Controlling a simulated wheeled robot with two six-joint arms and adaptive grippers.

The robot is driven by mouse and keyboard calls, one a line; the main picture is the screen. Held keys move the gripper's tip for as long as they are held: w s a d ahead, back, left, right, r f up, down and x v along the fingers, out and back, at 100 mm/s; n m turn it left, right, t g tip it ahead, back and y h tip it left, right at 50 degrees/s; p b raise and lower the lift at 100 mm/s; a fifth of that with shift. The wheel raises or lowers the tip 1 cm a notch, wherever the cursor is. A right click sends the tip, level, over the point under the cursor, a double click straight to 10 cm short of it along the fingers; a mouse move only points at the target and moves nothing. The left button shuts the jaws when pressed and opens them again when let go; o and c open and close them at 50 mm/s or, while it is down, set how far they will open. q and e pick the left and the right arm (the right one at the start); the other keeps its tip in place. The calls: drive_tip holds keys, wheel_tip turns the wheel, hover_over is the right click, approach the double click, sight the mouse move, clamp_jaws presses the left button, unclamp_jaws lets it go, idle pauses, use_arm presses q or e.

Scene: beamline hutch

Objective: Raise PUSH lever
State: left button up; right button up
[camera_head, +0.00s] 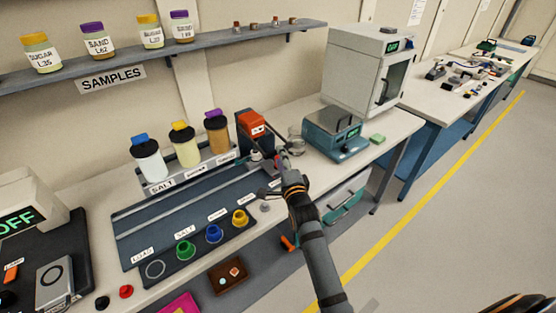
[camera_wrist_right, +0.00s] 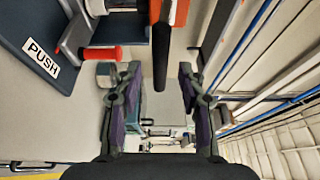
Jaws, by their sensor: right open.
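A white PUSH label (camera_wrist_right: 42,60) sits on the dark blue edge of the bench rig in the right wrist view. A red cylindrical grip (camera_wrist_right: 101,53) lies near it, left of my fingers. A black rod-like handle (camera_wrist_right: 160,60) comes down from an orange part and ends between my right gripper's fingers, with gaps both sides. In the head view an orange-red box (camera_head: 252,124) stands at the rig's back right, with a dark bar running toward my gripper. My right gripper (camera_head: 282,158) is open beside it, largely hiding the lever area. My left gripper is out of view.
Three capped bottles (camera_head: 183,145) stand behind the dark blue rig (camera_head: 180,218). Coloured rings sit along its front. A glass beaker (camera_head: 297,142) and a teal balance (camera_head: 335,133) stand right of my gripper. A sample shelf (camera_head: 200,48) hangs above.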

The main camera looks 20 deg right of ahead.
drive_tip(key=w+b, duration=0.1)
drive_tip(key=w, duration=0.2)
drive_tip(key=shift+d+f, duration=0.1)
drive_tip(key=shift+f, duration=0.05)
drive_tip(key=shift+w+r, duration=0.2)
drive_tip(key=shift+w, duration=0.3)
drive_tip(key=shift+c, duration=0.3)
clamp_jaws()
